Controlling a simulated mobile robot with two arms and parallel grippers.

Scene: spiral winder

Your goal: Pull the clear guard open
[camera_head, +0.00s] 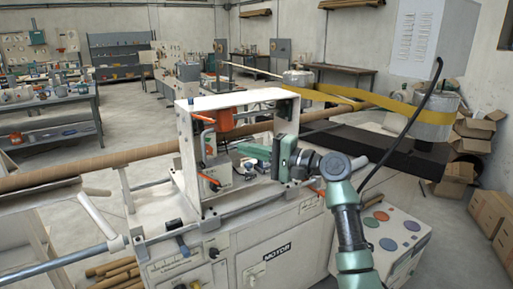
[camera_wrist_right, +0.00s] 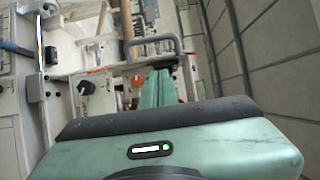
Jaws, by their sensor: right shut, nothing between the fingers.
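The winder's white frame (camera_head: 228,101) stands in the middle of the head view, with orange parts inside it. The clear guard's pane is hard to make out against the parts behind it. A grey bar handle shows in the right wrist view (camera_wrist_right: 153,42), just beyond my fingertips. My right gripper (camera_head: 236,147) reaches in from the right at the frame's opening, its fingers pointing left. In the right wrist view its green fingers (camera_wrist_right: 158,73) are together and empty, close to the handle; I cannot tell whether they touch it. My left gripper is not in view.
A long brown tube (camera_head: 100,162) runs through the machine. A rail with a pale lever (camera_head: 98,215) lies at front left. Yellow belt (camera_head: 395,106) loops around a drum (camera_head: 436,118) at right. Cardboard boxes (camera_head: 490,215) stand at far right.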

